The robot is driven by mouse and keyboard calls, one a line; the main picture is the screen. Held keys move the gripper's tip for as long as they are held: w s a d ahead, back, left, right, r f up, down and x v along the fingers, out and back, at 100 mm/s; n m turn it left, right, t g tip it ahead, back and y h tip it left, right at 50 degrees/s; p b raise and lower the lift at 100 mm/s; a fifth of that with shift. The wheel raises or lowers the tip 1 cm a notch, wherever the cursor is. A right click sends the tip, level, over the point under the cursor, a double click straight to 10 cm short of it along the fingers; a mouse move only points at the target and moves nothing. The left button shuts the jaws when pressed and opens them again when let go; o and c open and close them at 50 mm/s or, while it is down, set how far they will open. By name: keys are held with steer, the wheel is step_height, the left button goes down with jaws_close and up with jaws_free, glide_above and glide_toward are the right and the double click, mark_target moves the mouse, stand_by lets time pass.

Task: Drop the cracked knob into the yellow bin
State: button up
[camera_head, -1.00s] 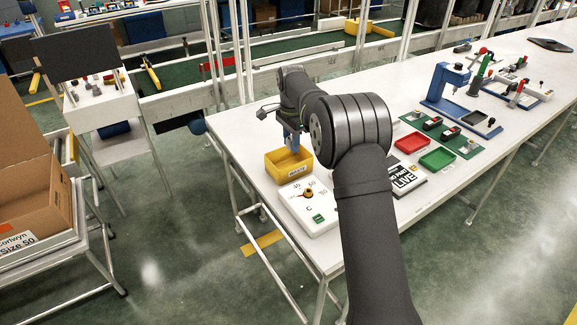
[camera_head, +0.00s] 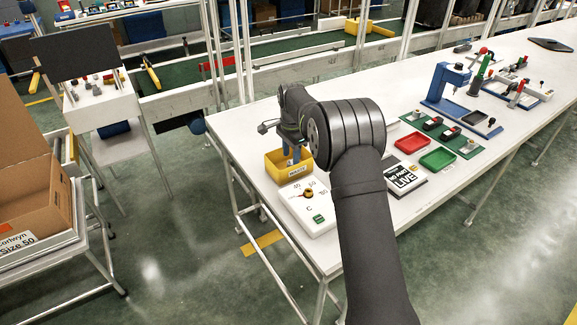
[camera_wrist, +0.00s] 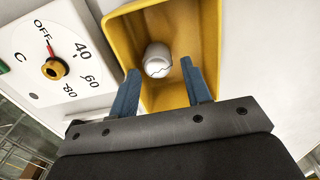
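The yellow bin (camera_head: 286,177) stands on the white table at its left end, and its walls show large in the wrist view (camera_wrist: 122,33). The cracked knob (camera_wrist: 157,60) is white with a dark crack line and is inside the bin in the wrist view. My gripper (camera_wrist: 160,80) is over the bin with its two blue fingers spread apart, and the knob shows beyond and between the fingertips, apart from both. In the head view my gripper (camera_head: 292,160) reaches down into the bin's opening, and the knob is hidden there.
A white control panel (camera_head: 322,220) with a dial (camera_wrist: 54,68) and a green switch stands right beside the bin. A black-and-white box (camera_head: 403,179), a red tray (camera_head: 413,142), a green tray (camera_head: 437,159) and a blue press (camera_head: 440,88) are farther right on the table.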

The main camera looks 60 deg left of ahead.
steer(key=shift+d+f, duration=0.1)
steer(key=shift+d, duration=0.2)
step_height(320, 180, up, 18)
steer(key=shift+a+f, duration=0.15)
steer(key=shift+f, duration=0.05)
stand_by(0.3)
step_height(320, 180, down, 17)
steer(key=shift+f, duration=0.1)
steer(key=shift+r, duration=0.7)
stand_by(0.3)
